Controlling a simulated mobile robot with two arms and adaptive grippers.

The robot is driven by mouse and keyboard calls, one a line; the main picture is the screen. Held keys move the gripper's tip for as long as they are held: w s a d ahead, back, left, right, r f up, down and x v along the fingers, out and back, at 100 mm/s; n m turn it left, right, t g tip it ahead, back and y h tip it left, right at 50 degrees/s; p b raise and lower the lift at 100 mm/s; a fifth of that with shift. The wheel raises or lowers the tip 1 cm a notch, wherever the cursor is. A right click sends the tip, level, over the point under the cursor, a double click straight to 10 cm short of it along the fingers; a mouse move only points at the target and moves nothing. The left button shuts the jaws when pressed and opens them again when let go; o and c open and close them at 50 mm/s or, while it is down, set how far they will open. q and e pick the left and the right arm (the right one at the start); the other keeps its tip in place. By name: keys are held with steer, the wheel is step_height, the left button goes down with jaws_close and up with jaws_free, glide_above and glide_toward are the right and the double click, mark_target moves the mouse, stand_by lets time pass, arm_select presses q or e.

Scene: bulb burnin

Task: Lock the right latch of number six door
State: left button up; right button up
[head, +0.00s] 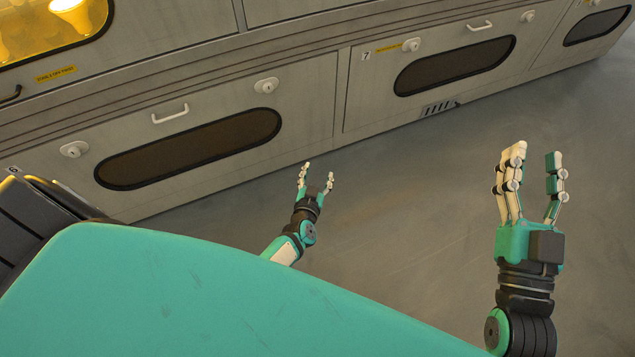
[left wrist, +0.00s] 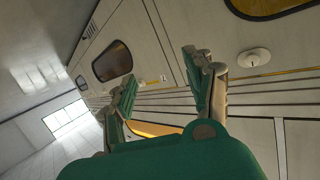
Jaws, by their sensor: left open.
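The number six door (head: 315,98) is a low grey panel with a dark oval window and a white handle. The number six label (head: 13,170) is at its upper left. Its right latch (head: 266,85) is a round white knob near the upper right corner. It also appears to be the knob in the left wrist view (left wrist: 254,58). Whether it is locked I cannot tell. My left gripper (head: 316,174) is open and empty, below and right of this latch, apart from it. My right gripper (head: 535,165) is open and empty, further right over the floor.
The door's left latch (head: 74,149) and handle (head: 170,115) are further left. The number seven door (head: 455,65), with its own latches and handle, is to the right. A lit yellow window (head: 50,25) is above left. The grey floor (head: 410,200) in front is clear.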

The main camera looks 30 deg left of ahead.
arm_select(q)
steer(key=shift+s+d+f+m+g+h+p, duration=0.25)
steer(key=shift+s+d+f+h+p, duration=0.1)
steer(key=shift+s+f, duration=0.3)
steer(key=shift+s+d+f+m+g+h+p, duration=0.25)
steer(key=shift+s+d+f+h, duration=0.15)
steer(key=shift+s, duration=0.35)
